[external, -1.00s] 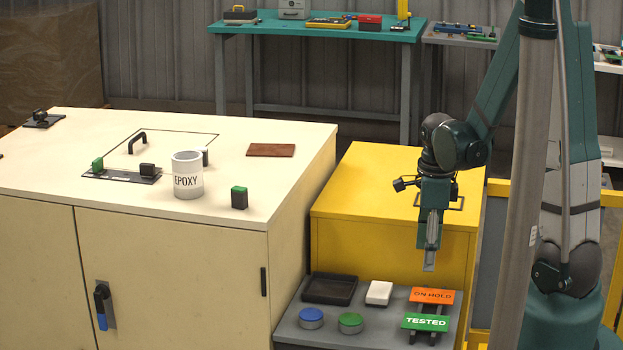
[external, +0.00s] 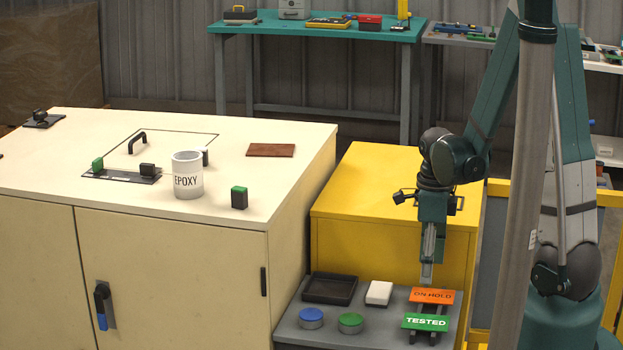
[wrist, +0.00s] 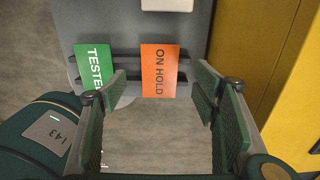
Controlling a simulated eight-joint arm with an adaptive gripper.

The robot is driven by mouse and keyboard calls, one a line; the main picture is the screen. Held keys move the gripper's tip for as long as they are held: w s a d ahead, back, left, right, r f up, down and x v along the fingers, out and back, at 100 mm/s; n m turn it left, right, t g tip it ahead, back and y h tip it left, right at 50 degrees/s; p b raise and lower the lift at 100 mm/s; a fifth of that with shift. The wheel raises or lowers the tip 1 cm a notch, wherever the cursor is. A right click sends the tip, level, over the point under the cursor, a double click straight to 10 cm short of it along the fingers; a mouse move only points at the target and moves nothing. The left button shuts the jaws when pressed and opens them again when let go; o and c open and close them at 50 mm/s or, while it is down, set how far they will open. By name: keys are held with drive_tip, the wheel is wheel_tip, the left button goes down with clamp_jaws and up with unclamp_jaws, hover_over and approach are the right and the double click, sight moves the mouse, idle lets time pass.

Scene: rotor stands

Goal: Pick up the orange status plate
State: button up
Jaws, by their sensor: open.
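The orange status plate (external: 432,296), marked ON HOLD, lies on dark rails on the grey shelf, behind the green TESTED plate (external: 425,322). In the wrist view the orange plate (wrist: 160,70) lies ahead of the jaws, between the two fingers in the picture. The green plate (wrist: 93,66) is left of it there, partly behind the left finger. My gripper (external: 426,279) points down just above the orange plate, and its tip overlaps the plate's far edge in the external view. My gripper (wrist: 165,90) is open, with nothing between the fingers.
The grey shelf (external: 385,338) also holds a black tray (external: 330,289), a white block (external: 379,293), a blue button (external: 311,318) and a green button (external: 350,323). A yellow cabinet (external: 360,235) stands close behind. A cream cabinet (external: 170,250) stands left.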

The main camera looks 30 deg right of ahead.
sight(426, 295)
drive_tip(key=shift+f, duration=0.45)
drive_tip(key=shift+f, duration=0.1)
drive_tip(key=shift+f+b, duration=1.15)
drive_tip(key=shift+f, duration=1.35)
drive_tip(key=shift+f+b, duration=0.25)
drive_tip(key=shift+b, duration=0.1)
drive_tip(key=shift+c, duration=0.6)
drive_tip(key=c, duration=1.1)
